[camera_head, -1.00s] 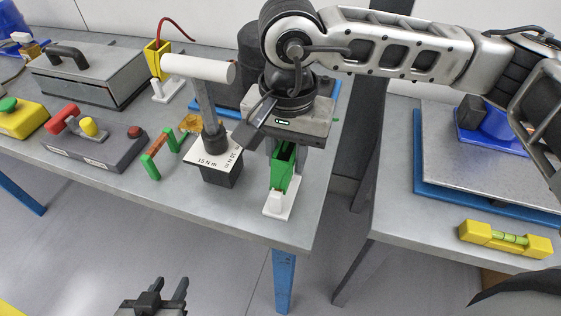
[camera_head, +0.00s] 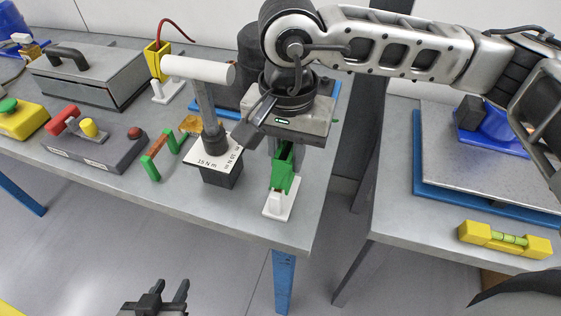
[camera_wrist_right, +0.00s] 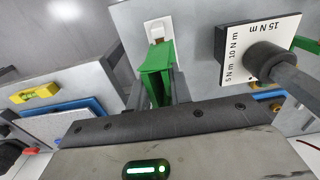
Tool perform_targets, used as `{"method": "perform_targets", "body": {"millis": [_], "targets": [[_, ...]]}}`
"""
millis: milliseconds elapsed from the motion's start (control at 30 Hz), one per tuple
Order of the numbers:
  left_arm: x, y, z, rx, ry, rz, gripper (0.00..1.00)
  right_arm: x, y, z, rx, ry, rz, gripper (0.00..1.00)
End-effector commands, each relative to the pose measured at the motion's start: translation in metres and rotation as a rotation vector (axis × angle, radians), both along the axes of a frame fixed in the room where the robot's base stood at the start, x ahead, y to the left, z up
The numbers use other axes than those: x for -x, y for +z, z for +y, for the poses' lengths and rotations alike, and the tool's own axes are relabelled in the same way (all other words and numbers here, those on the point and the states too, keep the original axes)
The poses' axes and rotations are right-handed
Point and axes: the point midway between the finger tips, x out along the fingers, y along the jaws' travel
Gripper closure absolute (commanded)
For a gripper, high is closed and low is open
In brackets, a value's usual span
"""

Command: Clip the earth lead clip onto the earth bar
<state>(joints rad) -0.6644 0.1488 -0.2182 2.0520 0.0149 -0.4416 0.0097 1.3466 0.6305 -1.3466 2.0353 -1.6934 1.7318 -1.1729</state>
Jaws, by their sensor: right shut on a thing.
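The green earth lead clip (camera_head: 282,174) is at the front right of the left bench, over a small white stand (camera_head: 284,211). My right gripper (camera_head: 281,150) points down from above and is shut on its upper part. The clip (camera_wrist_right: 157,72) also shows in the right wrist view, with the white stand (camera_wrist_right: 158,30) beyond it. I cannot tell whether the clip still touches the stand. The earth bar (camera_head: 159,146), a copper-coloured bar on green posts, stands to the left, past the torque tool. My left gripper (camera_head: 168,290) is open and empty, low in front of the bench.
A torque tool with a white handle (camera_head: 198,68) and dial block (camera_head: 221,173) stands between clip and earth bar. A grey control box (camera_head: 98,150) lies left of the bar. A second bench (camera_head: 400,215) is right.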

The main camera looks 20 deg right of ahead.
Motion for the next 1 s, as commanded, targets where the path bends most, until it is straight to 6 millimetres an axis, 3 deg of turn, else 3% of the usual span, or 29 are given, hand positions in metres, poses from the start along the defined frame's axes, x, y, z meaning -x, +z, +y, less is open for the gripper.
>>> {"method": "perform_targets", "body": {"millis": [700, 1000], "targets": [[-0.001, 0.022, 0.000, 0.003, 0.003, -0.005, 0.64, -0.003, 0.044, 0.004, 0.000, 0.000, -0.001, 0.92], [-0.001, 0.021, 0.000, 0.002, 0.001, -0.005, 0.64, -0.003, 0.046, 0.004, -0.001, 0.000, -0.001, 0.92]]}}
